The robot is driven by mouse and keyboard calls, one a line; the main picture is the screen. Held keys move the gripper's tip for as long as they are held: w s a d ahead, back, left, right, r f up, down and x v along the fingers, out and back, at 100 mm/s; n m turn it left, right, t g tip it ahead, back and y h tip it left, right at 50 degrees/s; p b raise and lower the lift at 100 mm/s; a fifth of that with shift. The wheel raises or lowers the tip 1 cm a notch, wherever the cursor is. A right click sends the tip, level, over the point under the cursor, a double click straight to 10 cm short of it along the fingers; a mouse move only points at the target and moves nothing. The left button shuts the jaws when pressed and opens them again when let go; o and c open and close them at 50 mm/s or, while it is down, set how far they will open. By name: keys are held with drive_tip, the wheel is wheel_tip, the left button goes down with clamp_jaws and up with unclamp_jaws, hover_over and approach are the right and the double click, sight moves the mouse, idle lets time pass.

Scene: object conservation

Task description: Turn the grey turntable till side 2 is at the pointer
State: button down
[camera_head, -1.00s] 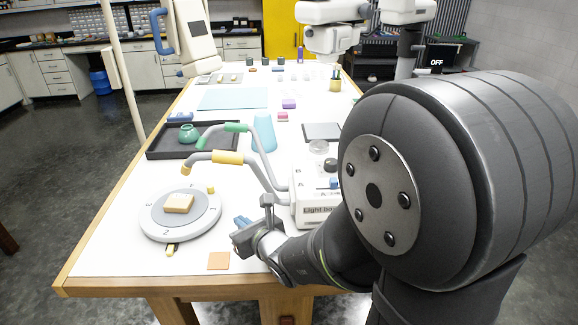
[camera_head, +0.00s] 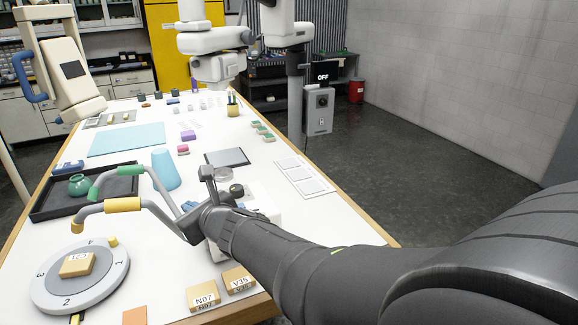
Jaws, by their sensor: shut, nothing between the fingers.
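The grey turntable (camera_head: 112,282) is at the lower left of the table, with numbers around its ring. The 2 (camera_head: 66,303) faces the front edge, close to the yellow pointer (camera_head: 76,319), which is partly cut off by the frame. The 3 is at the left and the 4 at the back. A small yellow knob (camera_head: 112,241) stands at the back right of the ring. A tan block (camera_head: 77,265) marked 123 lies on the middle. My gripper (camera_head: 188,207) is shut and empty, to the right of and behind the turntable, apart from it.
Green and yellow lamp arms (camera_head: 122,204) reach out between my gripper and the turntable. A white light box (camera_head: 262,200) is partly hidden by my arm. Tan blocks (camera_head: 203,296) and an orange square (camera_head: 135,316) lie at the front. A black tray (camera_head: 45,212) holds a green pot (camera_head: 79,185).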

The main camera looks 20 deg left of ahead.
drive_tip(key=r, duration=0.1)
drive_tip(key=n+g+h, duration=0.1)
drive_tip(key=n+h, duration=0.1)
drive_tip(key=n, duration=1.4)
approach(114, 244)
drive_tip(key=f, duration=0.1)
drive_tip(key=a+f, duration=0.1)
drive_tip(key=f, duration=0.1)
drive_tip(key=shift+w+a, duration=0.35)
drive_tip(key=shift+a, duration=0.05)
drive_tip(key=shift+w+a+r, duration=0.1)
drive_tip(key=shift+w+a, duration=0.15)
drive_tip(key=shift+a, duration=0.3)
drive_tip(key=shift+w+a, duration=0.25)
drive_tip(key=shift+a, duration=0.3)
drive_tip(key=shift+w+a, duration=0.3)
drive_tip(key=shift+a, duration=0.25)
